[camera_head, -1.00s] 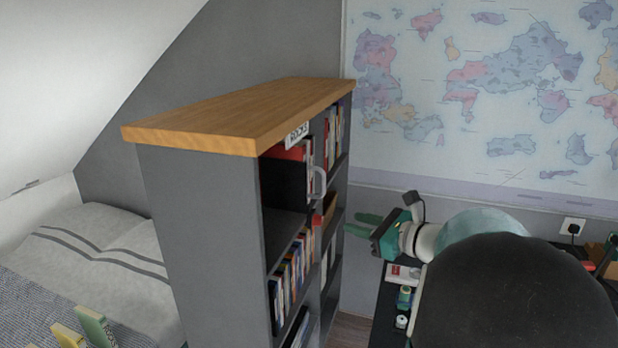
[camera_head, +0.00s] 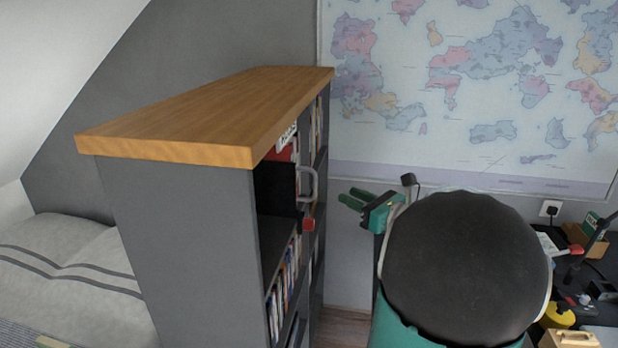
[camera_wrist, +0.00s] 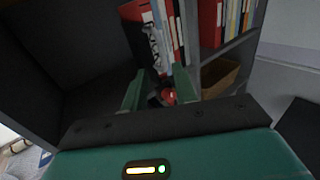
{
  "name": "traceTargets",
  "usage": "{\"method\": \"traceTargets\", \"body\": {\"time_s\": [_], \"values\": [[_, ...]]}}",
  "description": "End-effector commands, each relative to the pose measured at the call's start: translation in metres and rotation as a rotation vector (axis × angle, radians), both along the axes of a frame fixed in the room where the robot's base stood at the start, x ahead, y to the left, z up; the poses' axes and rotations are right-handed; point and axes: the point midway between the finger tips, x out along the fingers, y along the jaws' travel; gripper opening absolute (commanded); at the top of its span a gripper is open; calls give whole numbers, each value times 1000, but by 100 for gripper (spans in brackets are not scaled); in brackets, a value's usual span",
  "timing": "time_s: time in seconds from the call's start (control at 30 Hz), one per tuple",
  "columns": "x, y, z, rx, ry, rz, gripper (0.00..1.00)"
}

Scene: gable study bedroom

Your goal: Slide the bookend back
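A pale grey loop-shaped handle (camera_head: 312,183) stands out at the open front of the bookcase's upper shelf. A red block (camera_head: 308,224) sits just below it; these seem to be parts of the bookend, but I cannot tell for sure. In the wrist view a red and dark piece (camera_wrist: 168,96) shows low between my fingers, beside upright books (camera_wrist: 172,30). My gripper (camera_head: 352,198) is to the right of the handle in the head view, its green fingers pointing left at the shelf. In the wrist view the fingers (camera_wrist: 160,74) are apart with nothing clearly held.
The grey bookcase (camera_head: 185,240) has a wooden top (camera_head: 210,110) and lower shelves of books. A brown box (camera_wrist: 218,76) lies in a neighbouring compartment. A cluttered dark desk (camera_head: 597,318) is at right, a bed (camera_head: 70,260) at left. Floor shows between bookcase and my arm.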

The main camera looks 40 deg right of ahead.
Motion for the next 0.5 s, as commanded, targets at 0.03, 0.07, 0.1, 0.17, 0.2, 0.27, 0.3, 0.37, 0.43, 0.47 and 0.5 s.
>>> {"method": "traceTargets", "body": {"time_s": [0.03, 0.07, 0.1, 0.17, 0.2, 0.27, 0.3, 0.37, 0.43, 0.47, 0.5], "values": [[1, -1, 0, 0, 0, -2, 28], [4, -1, 0, 0, 0, -1, 28], [8, 0, 0, 0, 0, 0, 28], [16, 0, 0, 0, 0, 0, 28], [23, 1, 0, -1, -1, 1, 28], [34, 1, 0, -1, 0, 2, 28], [42, 2, 0, 0, 0, 2, 28], [54, 2, 0, -1, 0, 1, 28], [68, 3, 0, -1, 0, 1, 28], [75, 4, 0, -1, -1, 1, 28], [83, 5, 0, -1, 0, 2, 28]]}}
